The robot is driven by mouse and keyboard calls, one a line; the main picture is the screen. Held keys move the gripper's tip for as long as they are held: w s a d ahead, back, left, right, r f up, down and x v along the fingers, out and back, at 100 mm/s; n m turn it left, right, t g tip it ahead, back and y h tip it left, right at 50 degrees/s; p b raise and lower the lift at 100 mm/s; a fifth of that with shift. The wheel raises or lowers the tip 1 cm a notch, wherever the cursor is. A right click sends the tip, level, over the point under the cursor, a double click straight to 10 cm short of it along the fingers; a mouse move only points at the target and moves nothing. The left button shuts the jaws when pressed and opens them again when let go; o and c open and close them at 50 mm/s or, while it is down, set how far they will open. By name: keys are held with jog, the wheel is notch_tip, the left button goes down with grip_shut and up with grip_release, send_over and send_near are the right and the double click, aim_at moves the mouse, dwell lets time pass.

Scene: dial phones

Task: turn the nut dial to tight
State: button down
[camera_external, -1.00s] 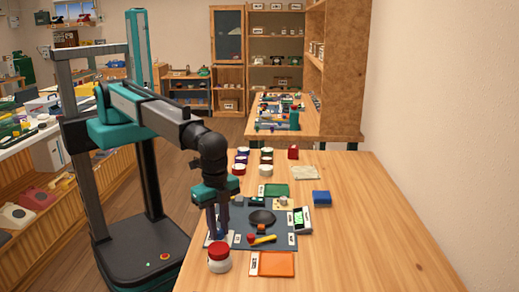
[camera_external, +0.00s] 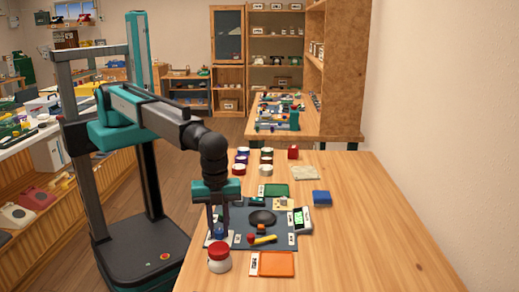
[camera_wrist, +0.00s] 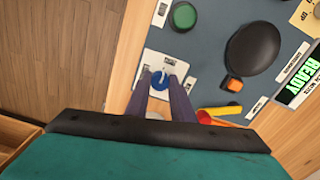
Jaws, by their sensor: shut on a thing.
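The nut dial (camera_wrist: 159,79) is a blue round knob with a pale pointer mark on a white plate (camera_wrist: 150,66) with small labels. In the wrist view the pointer lies roughly upward in the picture, toward a label at the plate's top edge; the label words are too small to read. My gripper (camera_wrist: 160,86) points down with its two purple-grey fingers on either side of the blue knob, shut on it. In the external view my gripper (camera_external: 219,232) stands over the blue dial (camera_external: 219,230) at the mat's left edge, and the fingers partly hide it.
A red-lidded jar (camera_external: 219,259) stands close in front of my gripper. The table's right side is clear.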

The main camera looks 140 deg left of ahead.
aim_at(219, 230)
jog(key=c, duration=1.5)
grip_release()
jog(key=shift+c, duration=0.2)
jog(key=shift+r, duration=0.2)
notch_tip(219, 230, up, 14)
jog(key=b, duration=0.3)
jog(key=shift+f, duration=0.25)
